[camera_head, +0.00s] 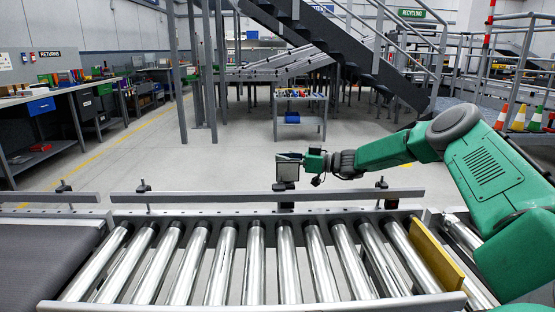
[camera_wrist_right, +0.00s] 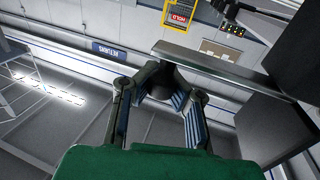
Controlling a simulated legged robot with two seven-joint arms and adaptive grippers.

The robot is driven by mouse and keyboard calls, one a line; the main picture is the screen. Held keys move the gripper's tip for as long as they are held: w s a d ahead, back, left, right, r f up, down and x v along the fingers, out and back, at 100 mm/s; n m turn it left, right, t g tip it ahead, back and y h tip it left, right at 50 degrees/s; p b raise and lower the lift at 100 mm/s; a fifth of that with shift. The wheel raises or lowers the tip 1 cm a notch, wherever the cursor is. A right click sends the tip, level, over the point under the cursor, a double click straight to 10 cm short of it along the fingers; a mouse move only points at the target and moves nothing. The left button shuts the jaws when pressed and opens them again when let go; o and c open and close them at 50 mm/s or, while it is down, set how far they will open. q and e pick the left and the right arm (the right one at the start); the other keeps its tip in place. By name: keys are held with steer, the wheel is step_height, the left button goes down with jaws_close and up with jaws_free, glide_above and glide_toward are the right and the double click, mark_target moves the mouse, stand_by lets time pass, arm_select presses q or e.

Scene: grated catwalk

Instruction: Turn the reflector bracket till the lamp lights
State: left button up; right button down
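The reflector bracket (camera_head: 288,168) looks like a small grey, boxy piece on a short post above the conveyor's far rail. My right gripper (camera_head: 306,164) reaches it from the right, very close to it. In the right wrist view my right gripper (camera_wrist_right: 160,92) has its two fingers apart, with blue-striped inner pads showing. A dark part of the bracket (camera_wrist_right: 164,78) sits at or between the fingertips; I cannot tell whether they touch it. A dark box with small lit coloured lights (camera_wrist_right: 232,30) shows at upper right; I cannot tell whether it is the lamp. My left gripper is out of view.
The roller conveyor (camera_head: 255,262) fills the foreground, with a far guard rail (camera_head: 220,197) and a yellow plate (camera_head: 436,257) across the right rollers. A dark belt (camera_head: 40,262) lies at left. A cart (camera_head: 300,118) stands behind on open floor. A grey bar (camera_wrist_right: 225,70) runs beside the fingertips.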

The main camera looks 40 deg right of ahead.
steer(key=shift+s+d+f+m+t+h+b, duration=0.2)
steer(key=shift+s+f+m+t+h+b, duration=0.1)
steer(key=shift+f+m+h, duration=0.15)
steer(key=shift+s+d+f+m+t+h+b, duration=0.2)
steer(key=shift+s+f+m+h, duration=0.15)
steer(key=shift+m+h, duration=0.15)
steer(key=c, duration=1.4)
jaws_free()
steer(key=shift+w+r, duration=0.1)
steer(key=shift+w, duration=0.05)
steer(key=shift+w+r, duration=0.1)
steer(key=shift+r, duration=5.05)
